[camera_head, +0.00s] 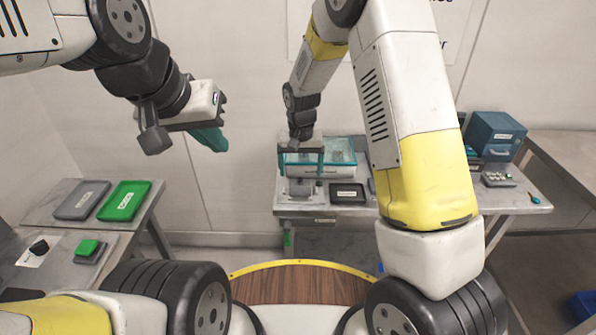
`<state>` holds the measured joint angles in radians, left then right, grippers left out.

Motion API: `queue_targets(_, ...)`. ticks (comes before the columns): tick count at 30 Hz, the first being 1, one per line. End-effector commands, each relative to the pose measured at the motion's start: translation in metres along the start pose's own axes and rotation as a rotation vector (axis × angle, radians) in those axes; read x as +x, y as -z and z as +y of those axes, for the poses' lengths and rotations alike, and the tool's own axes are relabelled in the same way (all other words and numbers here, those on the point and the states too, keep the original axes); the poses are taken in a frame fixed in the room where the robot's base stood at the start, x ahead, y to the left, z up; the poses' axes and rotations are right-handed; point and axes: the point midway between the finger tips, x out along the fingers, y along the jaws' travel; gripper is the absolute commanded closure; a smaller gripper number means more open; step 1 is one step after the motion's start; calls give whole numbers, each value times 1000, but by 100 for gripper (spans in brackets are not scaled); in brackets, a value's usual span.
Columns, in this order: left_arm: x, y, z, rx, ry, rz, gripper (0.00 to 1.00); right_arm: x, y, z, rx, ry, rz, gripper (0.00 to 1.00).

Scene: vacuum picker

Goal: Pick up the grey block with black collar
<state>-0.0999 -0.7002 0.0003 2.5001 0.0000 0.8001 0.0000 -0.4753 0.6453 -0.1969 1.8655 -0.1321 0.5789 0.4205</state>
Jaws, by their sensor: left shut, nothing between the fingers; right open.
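My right gripper (301,172) is open, fingers pointing down, over the front left part of the far table. A small grey shape (299,189) shows just below and between its teal fingers. It may be the grey block, but it is too small to make out a black collar, and I cannot tell whether the fingers touch it. My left gripper (212,140) is shut and empty, raised in the air at upper left, its teal fingers pointing down to the right.
The far table (410,206) carries a clear teal-edged bin (338,163), a black tray (348,194), a blue drawer box (493,136) and a small grey tray (498,180).

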Motion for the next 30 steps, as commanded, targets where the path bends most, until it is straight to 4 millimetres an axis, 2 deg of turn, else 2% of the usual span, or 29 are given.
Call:
queue_targets(9,0,0,0,0,0,0,100,45,0,-2,0,0,-2,11)
queue_targets(13,0,0,0,0,0,0,100,53,0,-2,-1,0,-1,11)
queue_targets(19,0,0,0,0,0,0,100,54,0,-2,-1,1,0,11)
queue_targets(20,0,0,0,0,0,0,100,54,0,-2,-1,1,0,15)
queue_targets(30,0,0,0,0,0,0,100,53,0,-2,-1,1,0,80)
